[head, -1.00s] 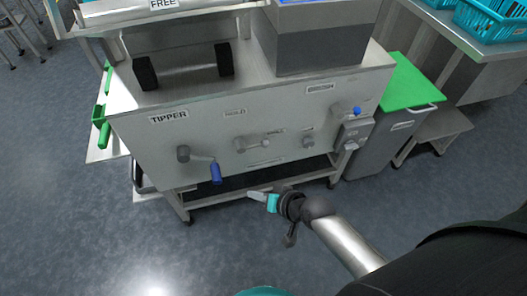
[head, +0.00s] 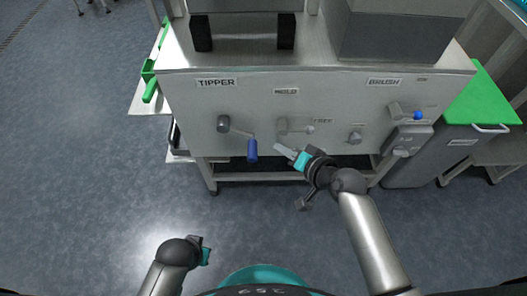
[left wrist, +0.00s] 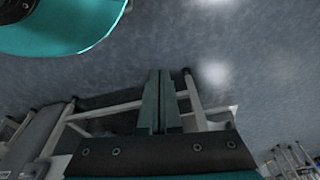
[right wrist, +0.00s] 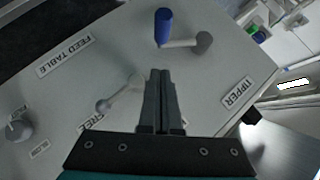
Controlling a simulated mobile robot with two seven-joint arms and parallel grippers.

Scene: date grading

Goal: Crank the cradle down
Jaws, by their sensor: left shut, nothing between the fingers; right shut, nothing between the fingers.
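The tipper crank has a grey hub (head: 223,123) and a blue handle (head: 252,150) that hangs down to the right on the panel under the TIPPER label. In the right wrist view the blue handle (right wrist: 163,27) stands just beyond the fingertips. My right gripper (head: 279,149) is shut and empty, right of the handle and apart from it; its shut fingers also show in the right wrist view (right wrist: 160,75). My left gripper (head: 206,250) is low in front of the machine, far from the crank; its fingers are shut and empty in the left wrist view (left wrist: 160,75).
A hold/free lever (head: 295,127) sits right of the crank, close to my right gripper. Beyond it are a knob (head: 355,136) and a blue-tipped lever (head: 405,114). Two black blocks (head: 286,31) stand on top. A green-lidded bin (head: 482,106) is at right. The left floor is clear.

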